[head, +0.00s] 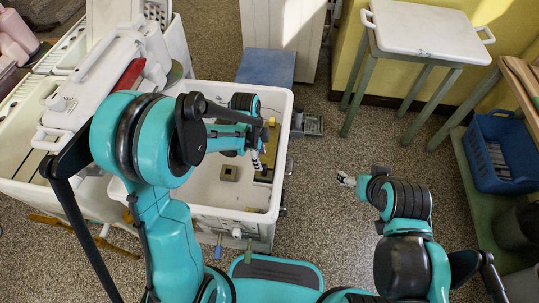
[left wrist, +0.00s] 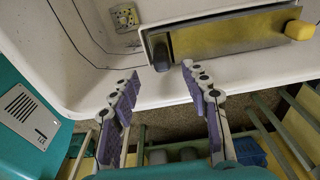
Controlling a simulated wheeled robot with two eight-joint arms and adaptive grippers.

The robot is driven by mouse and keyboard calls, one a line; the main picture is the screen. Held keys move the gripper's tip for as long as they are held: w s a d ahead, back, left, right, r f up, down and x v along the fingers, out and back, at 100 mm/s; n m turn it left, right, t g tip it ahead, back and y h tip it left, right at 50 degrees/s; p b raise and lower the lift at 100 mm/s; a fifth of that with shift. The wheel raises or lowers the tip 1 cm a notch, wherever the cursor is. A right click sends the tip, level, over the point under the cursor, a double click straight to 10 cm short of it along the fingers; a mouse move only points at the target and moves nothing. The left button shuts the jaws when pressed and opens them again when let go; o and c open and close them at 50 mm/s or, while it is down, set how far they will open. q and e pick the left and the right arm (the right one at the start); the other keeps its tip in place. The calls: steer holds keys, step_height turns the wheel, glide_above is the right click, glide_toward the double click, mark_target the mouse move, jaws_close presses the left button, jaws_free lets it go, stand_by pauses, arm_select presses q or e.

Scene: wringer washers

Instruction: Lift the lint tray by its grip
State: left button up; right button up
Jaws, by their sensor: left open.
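The white tub (head: 207,212) stands open left of centre in the head view. A long narrow tray with a yellow inside, which looks like the lint tray (left wrist: 225,39), lies along the tub's rim in the left wrist view. A dark upright block (left wrist: 160,52) is at its left end and a yellow knob (left wrist: 299,30) at its right end. In the head view my left arm partly hides the tray. My left gripper (left wrist: 158,80) is open and empty, its fingertips just short of the dark block. My right gripper (head: 346,180) hangs over the floor, clear of the tub; its jaws are too small to read.
A square drain fitting (head: 229,172) is on the tub's floor. A white-topped table (head: 425,35) stands at the back right, and a blue basket (head: 503,150) sits on a shelf at the right. The speckled floor right of the tub is largely clear.

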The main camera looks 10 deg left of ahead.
mark_target(263, 166)
arm_select(q)
step_height(263, 166, down, 2)
steer(key=shift+d+f+b, duration=0.1)
steer(key=shift+d+b, duration=0.05)
steer(key=shift+b, duration=0.25)
steer(key=f+b, duration=0.2)
steer(key=f, duration=0.1)
steer(key=d+f, duration=0.1)
steer(key=f, duration=0.1)
steer(key=shift+w+f+b, duration=0.1)
steer(key=shift+f+b, duration=0.1)
steer(key=shift+b, duration=0.2)
steer(key=shift+r, duration=0.1)
steer(key=shift+c, duration=0.4)
jaws_close()
